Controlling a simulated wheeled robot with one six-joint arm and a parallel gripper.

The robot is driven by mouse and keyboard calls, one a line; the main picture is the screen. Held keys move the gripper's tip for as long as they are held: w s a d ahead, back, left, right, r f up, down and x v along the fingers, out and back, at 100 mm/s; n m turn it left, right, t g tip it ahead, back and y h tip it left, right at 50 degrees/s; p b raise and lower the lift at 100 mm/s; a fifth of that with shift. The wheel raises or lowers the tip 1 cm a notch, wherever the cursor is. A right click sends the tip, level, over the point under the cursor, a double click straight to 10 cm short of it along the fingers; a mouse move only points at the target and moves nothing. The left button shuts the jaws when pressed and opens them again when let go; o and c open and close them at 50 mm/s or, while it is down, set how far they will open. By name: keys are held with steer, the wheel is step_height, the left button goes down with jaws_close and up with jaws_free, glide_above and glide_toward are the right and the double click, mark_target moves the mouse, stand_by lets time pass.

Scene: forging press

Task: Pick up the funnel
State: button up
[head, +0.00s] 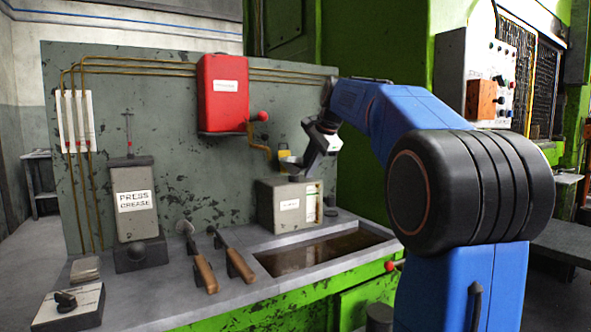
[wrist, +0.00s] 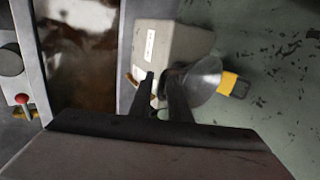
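The funnel (wrist: 202,80) is a shiny grey cone lying at the right of the pale box in the wrist view. In the head view it is a small grey shape (head: 290,163) at the top of the box, partly hidden by my gripper. My gripper (head: 306,160) is above the box, tilted down. In the wrist view the two dark fingers of my gripper (wrist: 160,80) stand apart, with the right finger overlapping the funnel's near edge. A clear hold on the funnel does not show; contact cannot be told.
The pale box (head: 287,205) stands on the bench behind a sunken tray (head: 270,262) of brown liquid. A yellow object (head: 285,154) is behind the funnel. A red box (head: 222,93) hangs on the panel above. Two wooden-handled tools (head: 205,274) and a grease dispenser (head: 134,200) are at left.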

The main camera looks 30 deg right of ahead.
mark_target(297, 175)
steer(key=x, duration=0.4)
steer(key=shift+w, duration=0.15)
jaws_close()
